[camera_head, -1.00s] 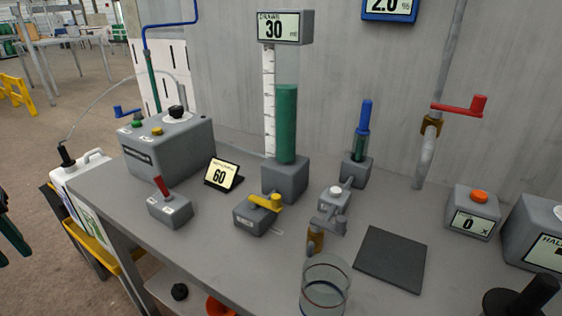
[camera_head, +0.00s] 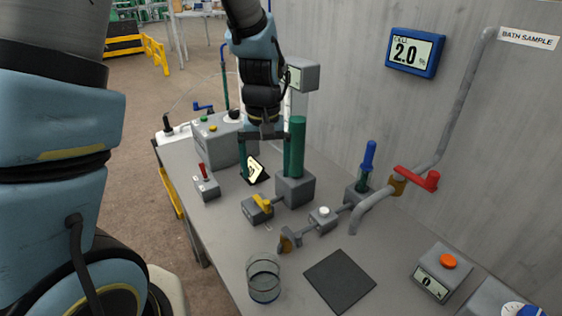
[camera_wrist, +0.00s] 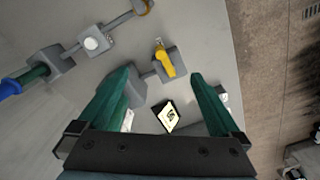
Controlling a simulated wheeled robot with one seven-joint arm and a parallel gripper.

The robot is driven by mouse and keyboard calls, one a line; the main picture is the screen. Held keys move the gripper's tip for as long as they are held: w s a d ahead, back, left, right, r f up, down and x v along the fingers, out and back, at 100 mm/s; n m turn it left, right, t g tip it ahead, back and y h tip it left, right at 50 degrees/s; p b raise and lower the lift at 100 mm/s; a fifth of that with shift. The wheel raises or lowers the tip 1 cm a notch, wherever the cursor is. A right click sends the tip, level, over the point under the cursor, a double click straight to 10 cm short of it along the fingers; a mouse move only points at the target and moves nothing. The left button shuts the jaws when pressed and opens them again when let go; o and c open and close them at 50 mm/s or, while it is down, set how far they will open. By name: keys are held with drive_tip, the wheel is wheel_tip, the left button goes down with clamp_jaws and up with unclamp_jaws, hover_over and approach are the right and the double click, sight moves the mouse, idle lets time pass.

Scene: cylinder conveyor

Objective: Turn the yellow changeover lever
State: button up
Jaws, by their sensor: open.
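The yellow changeover lever (camera_head: 262,202) sits on a small grey block (camera_head: 257,213) on the bench. It also shows in the wrist view (camera_wrist: 165,62), ahead of and between my fingers. My gripper (camera_head: 265,172) is open, with two green fingers pointing down. In the head view it hangs behind and above the lever, near the small tilted display. In the wrist view my gripper (camera_wrist: 160,75) has nothing between its fingers, and the lever is apart from both fingertips.
The grey column base (camera_head: 296,189) stands right of the lever. A red-levered box (camera_head: 207,188) is at left. The tilted display (camera_head: 257,169) is close to my gripper. A clear beaker (camera_head: 263,278) and dark pad (camera_head: 339,280) are nearer. A red-handled tap (camera_head: 417,178) is at right.

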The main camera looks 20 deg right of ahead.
sight(266, 201)
drive_tip(key=shift+f+b, duration=4.15)
drive_tip(key=shift+f, duration=1.4)
clamp_jaws()
drive_tip(key=c, duration=1.1)
unclamp_jaws()
drive_tip(key=shift+a, duration=0.1)
drive_tip(key=shift+c, duration=1.2)
